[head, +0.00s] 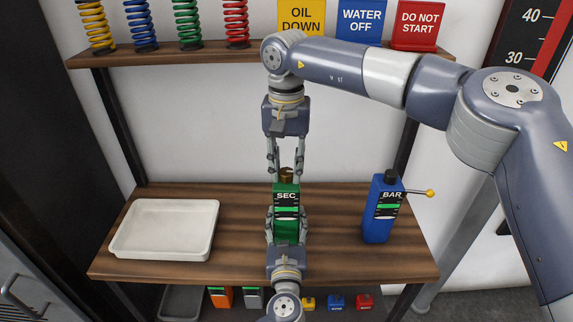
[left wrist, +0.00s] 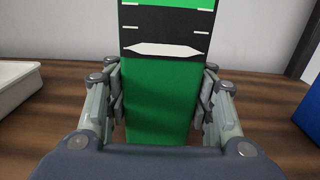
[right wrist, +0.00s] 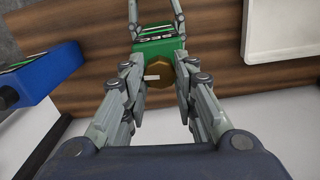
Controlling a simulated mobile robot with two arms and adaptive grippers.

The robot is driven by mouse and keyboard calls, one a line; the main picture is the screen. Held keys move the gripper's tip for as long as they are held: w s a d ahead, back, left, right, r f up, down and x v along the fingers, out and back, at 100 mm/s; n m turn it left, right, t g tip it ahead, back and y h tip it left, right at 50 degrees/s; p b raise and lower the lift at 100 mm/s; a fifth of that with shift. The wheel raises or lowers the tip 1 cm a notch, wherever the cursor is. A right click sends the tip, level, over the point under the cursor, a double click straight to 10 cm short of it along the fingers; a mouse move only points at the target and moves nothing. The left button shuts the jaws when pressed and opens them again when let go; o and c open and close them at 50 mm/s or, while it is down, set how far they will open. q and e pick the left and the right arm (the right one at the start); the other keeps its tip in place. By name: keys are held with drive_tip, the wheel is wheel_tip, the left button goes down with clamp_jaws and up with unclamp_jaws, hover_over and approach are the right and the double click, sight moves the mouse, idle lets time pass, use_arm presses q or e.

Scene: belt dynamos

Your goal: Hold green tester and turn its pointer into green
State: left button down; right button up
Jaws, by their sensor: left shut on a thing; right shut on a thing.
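The green tester (head: 286,189), marked SEC, stands upright at the middle of the wooden bench. My left gripper (head: 287,218) is shut around its body from the front. In the left wrist view, the tester's face (left wrist: 165,100) shows a white pointer (left wrist: 162,48) on the black dial, below a green band (left wrist: 168,4). My right gripper (head: 286,165) comes down from above, shut on the brass knob (right wrist: 158,72) on top of the tester. The fingers partly hide the knob in the head view.
A white tray (head: 118,240) lies to the left on the bench. A blue BAR tester (head: 377,215) with a yellow-tipped lever (head: 430,193) stands to the right. A shelf (head: 190,54) with coloured springs and signs hangs behind. Small coloured boxes sit below the bench.

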drive_tip(key=m, duration=1)
drive_tip(key=shift+m, duration=0.3)
drive_tip(key=m, duration=1)
drive_tip(key=shift+w+m, duration=0.1)
drive_tip(key=shift+m, duration=0.4)
drive_tip(key=o, duration=1.1)
